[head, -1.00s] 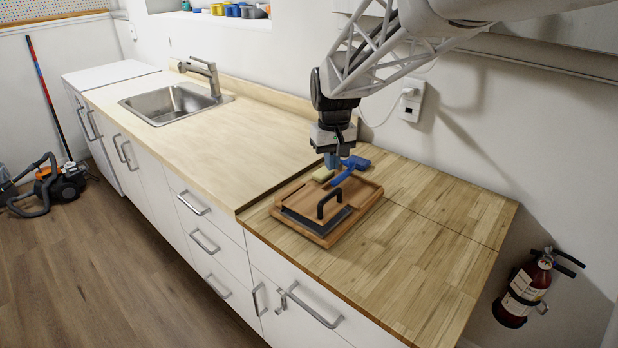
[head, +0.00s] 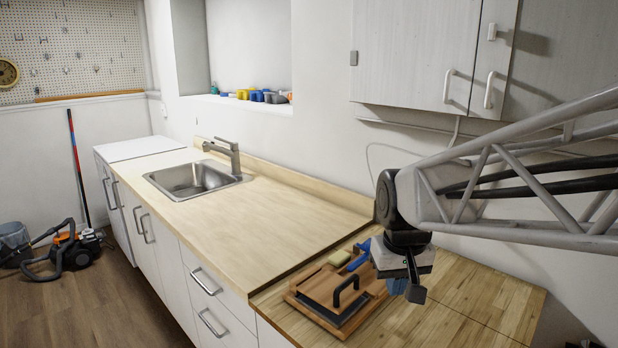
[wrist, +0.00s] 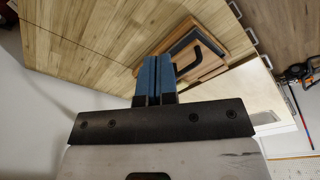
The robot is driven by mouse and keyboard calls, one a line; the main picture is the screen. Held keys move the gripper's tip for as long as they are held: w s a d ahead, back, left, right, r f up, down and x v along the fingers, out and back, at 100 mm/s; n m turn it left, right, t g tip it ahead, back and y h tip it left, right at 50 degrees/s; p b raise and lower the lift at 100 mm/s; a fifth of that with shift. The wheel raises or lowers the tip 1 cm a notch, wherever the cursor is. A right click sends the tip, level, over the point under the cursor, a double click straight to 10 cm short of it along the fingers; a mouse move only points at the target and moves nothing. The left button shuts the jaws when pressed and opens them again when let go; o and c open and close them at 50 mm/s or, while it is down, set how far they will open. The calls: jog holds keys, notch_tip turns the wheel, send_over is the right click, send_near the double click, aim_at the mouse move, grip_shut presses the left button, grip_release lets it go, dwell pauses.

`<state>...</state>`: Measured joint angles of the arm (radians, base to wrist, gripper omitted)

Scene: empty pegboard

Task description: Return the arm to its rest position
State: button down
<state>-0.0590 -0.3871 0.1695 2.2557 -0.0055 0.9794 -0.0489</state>
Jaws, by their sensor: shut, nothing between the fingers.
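My gripper (head: 414,292) hangs above the wooden counter section, to the right of the wooden tray, apart from it. In the wrist view its two blue fingers (wrist: 154,78) are pressed together with nothing between them. My arm reaches in from the right side of the head view.
The wooden tray (head: 297,289), with a black-handled tool (head: 347,289), a pale sponge (head: 339,258) and a blue tool (head: 360,252), sits on the butcher-block counter (head: 500,296). Wall cabinets (head: 420,60) hang above. A sink (head: 190,182) lies left. The pale counter (head: 270,215) is clear.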

jog(key=s+d+f, duration=0.1)
jog(key=s, duration=0.6)
jog(key=s+d+f+m+t, duration=0.1)
jog(key=s+d, duration=0.1)
jog(key=s, duration=0.6)
jog(key=shift+s+f, duration=0.15)
jog(key=shift+f, duration=0.1)
dwell(0.6)
jog(key=w+a+n, duration=0.1)
jog(key=w+a, duration=0.2)
jog(key=w, duration=0.8)
jog(key=w+a+n+g, duration=0.1)
jog(key=w+a, duration=0.2)
jog(key=w, duration=0.8)
jog(key=w+a+g, duration=0.1)
jog(key=w+a, duration=0.2)
jog(key=w, duration=0.8)
jog(key=shift+f+n, duration=0.25)
jog(key=shift+n, duration=0.15)
jog(key=shift+w+f, duration=0.1)
jog(key=shift+f, duration=0.05)
